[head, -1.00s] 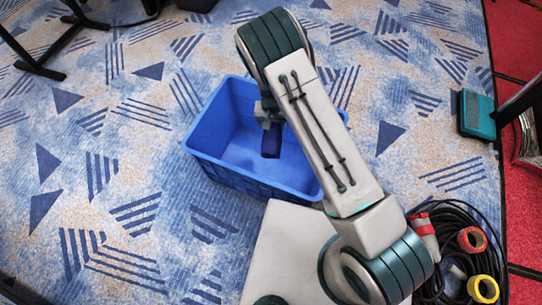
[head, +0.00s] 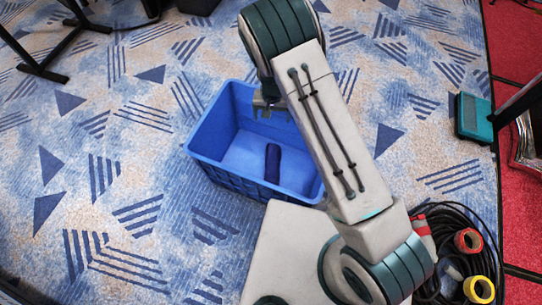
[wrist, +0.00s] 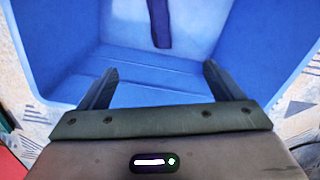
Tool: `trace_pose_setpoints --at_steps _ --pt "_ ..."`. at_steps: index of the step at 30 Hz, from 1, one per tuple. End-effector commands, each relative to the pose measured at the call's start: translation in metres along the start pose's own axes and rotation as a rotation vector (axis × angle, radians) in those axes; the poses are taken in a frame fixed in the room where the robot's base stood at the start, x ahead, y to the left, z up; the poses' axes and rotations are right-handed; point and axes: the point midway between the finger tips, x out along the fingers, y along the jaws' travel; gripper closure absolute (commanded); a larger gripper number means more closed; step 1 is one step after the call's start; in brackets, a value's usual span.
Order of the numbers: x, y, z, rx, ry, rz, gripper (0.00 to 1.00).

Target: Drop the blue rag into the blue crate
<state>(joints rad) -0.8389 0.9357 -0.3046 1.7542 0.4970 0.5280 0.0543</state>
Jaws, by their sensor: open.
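The blue crate (head: 228,176) stands on the carpet in front of my base, its open top facing up. The blue rag (head: 273,164), a dark navy strip, lies inside the crate on its floor. In the wrist view the rag (wrist: 159,24) shows at the top middle, beyond my fingers and apart from them. My gripper (wrist: 160,82) is open and empty, with its two dark fingers spread over the crate's interior. In the head view my gripper (head: 265,108) is partly hidden by my arm, over the crate's far part.
A coil of black cable (head: 455,225) with red and yellow tape rolls (head: 480,289) lies at the right. A teal box (head: 473,117) sits near the red carpet edge. Black stand legs (head: 45,60) are at the upper left. The patterned carpet left of the crate is clear.

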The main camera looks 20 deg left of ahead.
Motion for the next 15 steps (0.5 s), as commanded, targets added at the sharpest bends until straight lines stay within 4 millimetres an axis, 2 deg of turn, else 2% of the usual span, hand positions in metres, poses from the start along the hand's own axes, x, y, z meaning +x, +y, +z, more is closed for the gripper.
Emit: trace_pose_setpoints --at_steps 1,6,10,15 --pt "-0.015 -0.001 -0.001 0.001 0.003 -0.002 0.13" --pt "-0.042 -0.001 0.000 0.000 0.001 -0.002 0.13" --pt "-0.053 -0.001 0.000 0.000 0.000 0.000 0.13" --pt "-0.056 0.000 0.000 0.000 -0.001 0.000 0.13"
